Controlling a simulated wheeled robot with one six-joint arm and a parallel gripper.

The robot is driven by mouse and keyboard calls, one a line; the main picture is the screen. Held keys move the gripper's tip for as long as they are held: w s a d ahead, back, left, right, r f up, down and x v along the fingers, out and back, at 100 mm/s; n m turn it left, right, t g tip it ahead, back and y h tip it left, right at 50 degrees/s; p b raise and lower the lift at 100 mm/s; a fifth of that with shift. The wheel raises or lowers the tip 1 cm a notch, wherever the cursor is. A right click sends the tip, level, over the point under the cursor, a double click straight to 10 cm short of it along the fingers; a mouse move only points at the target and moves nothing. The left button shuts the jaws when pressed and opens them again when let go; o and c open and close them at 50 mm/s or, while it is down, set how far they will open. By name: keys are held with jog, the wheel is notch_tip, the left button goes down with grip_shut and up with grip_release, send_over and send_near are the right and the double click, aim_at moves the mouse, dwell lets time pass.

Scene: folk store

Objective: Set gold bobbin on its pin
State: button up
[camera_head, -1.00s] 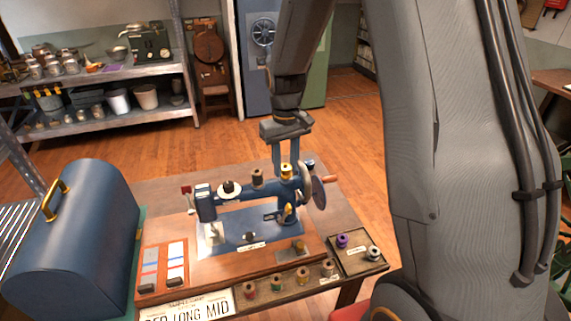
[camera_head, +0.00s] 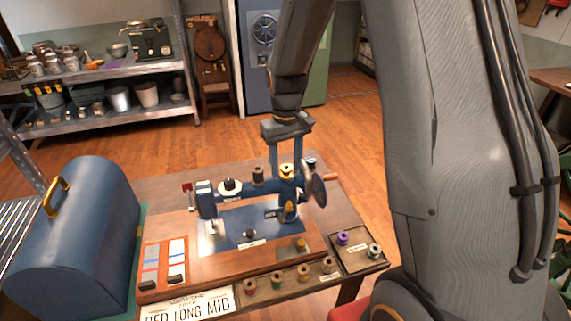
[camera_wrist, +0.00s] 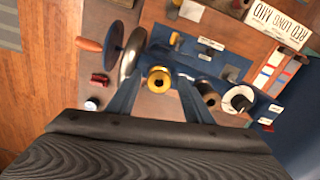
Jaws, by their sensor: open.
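The gold bobbin (camera_head: 286,172) sits on top of the blue sewing machine (camera_head: 240,192), near its handwheel end. In the wrist view the gold bobbin (camera_wrist: 158,79) shows end-on, with a dark centre. I cannot see the pin beneath it. My gripper (camera_head: 286,166) points down over it, open, with one finger on each side of the bobbin. The wrist view shows gaps between the bobbin and both fingers of my gripper (camera_wrist: 157,88). A dark brown spool (camera_head: 258,175) and a white spool (camera_head: 229,187) stand in line along the machine's top.
The handwheel (camera_head: 314,190) stands close to the right of the fingers. Small spools lie in a front tray (camera_head: 262,295), and a purple spool (camera_head: 342,238) in a right tray. A blue domed case (camera_head: 75,230) fills the table's left. A licence plate (camera_head: 187,306) lies at the front.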

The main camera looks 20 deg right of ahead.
jog(key=shift+d, duration=0.1)
notch_tip(320, 180, up, 8)
jog(key=b, duration=0.2)
dwell(0.4)
jog(key=shift+f, duration=0.1)
